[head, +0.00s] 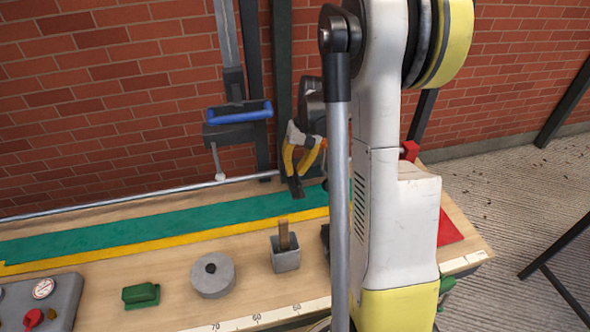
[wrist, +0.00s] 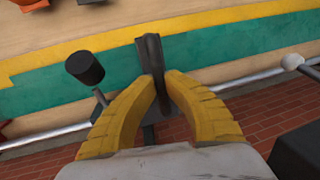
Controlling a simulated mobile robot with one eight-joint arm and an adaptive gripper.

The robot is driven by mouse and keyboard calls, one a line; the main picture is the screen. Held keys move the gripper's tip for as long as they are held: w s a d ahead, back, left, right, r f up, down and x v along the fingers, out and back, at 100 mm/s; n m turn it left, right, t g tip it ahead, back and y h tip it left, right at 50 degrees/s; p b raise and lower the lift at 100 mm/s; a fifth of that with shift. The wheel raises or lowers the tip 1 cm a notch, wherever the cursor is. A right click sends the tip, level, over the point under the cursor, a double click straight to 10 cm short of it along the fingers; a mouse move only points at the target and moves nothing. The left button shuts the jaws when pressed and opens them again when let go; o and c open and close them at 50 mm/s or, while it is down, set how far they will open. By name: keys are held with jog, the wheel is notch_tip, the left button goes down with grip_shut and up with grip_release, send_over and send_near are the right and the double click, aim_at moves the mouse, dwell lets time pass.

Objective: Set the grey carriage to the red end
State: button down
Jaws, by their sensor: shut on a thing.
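My gripper (head: 301,155), with yellow fingers, is at the back of the bench, left of my white arm. In the wrist view my gripper (wrist: 160,88) is shut on the upright dark fin of the grey carriage (wrist: 152,55). The carriage sits at the silver rail, and its lower part is partly hidden by the fingers. In the head view the carriage (head: 294,185) shows only as a small dark piece under the fingertips. A red block (head: 410,150) shows right of my arm near the rail line. My arm hides the rail between them.
The silver rail (head: 150,199) runs along the bench's back edge. A black knob (wrist: 85,67) is close beside the carriage. A grey block (head: 285,258), grey ring (head: 213,274) and green piece (head: 141,294) stand in front.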

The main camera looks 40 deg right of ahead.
jog(key=s+d, duration=0.4)
jog(key=d, duration=0.5)
jog(key=s+d, duration=0.5)
jog(key=d, duration=0.4)
jog(key=shift+d, duration=0.1)
jog(key=c, duration=1.4)
grip_release()
jog(key=shift+d+f, duration=0.1)
jog(key=shift+d, duration=0.05)
jog(key=r, duration=0.4)
jog(key=d+r, duration=0.1)
jog(key=r, duration=0.3)
jog(key=s+d+r, duration=0.1)
jog(key=r, duration=0.3)
jog(key=shift+s+f, duration=0.1)
